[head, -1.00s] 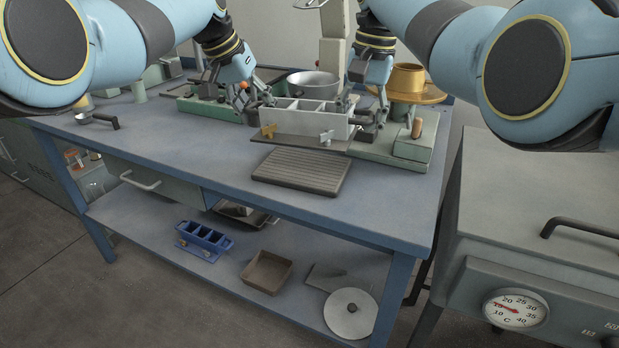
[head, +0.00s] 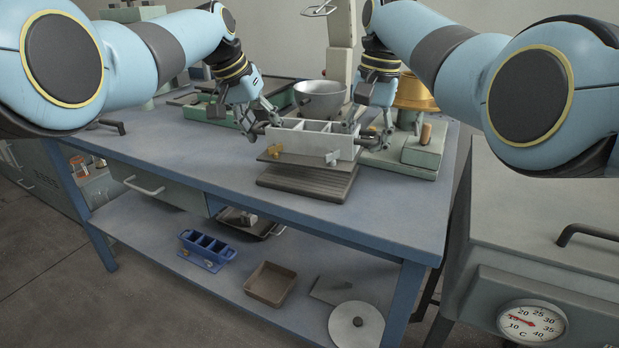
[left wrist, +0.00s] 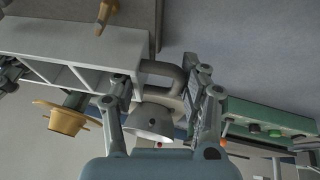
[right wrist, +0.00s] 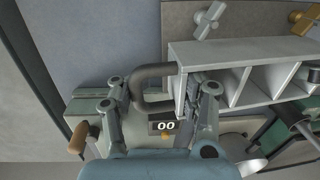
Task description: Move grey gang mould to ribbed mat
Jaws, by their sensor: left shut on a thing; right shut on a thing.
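The grey gang mould (head: 318,143), an open-topped box with several compartments on a base plate with wing nuts, is held level between my grippers. My left gripper (head: 264,123) is shut on its left end handle, which shows in the left wrist view (left wrist: 170,72). My right gripper (head: 366,134) is shut on its right handle, also in the right wrist view (right wrist: 150,78). The dark ribbed mat (head: 303,187) lies flat near the bench's front edge. The mould overlaps the mat's back part in the head view and appears raised above it. The mat's back is hidden.
A metal bowl (head: 320,100), a brass-coloured pan (head: 414,92) and a pale green scale (head: 410,158) stand behind and right of the mould. The bench left of the mat is clear. A blue gang mould (head: 207,246) and brown tray (head: 270,284) are on the lower shelf.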

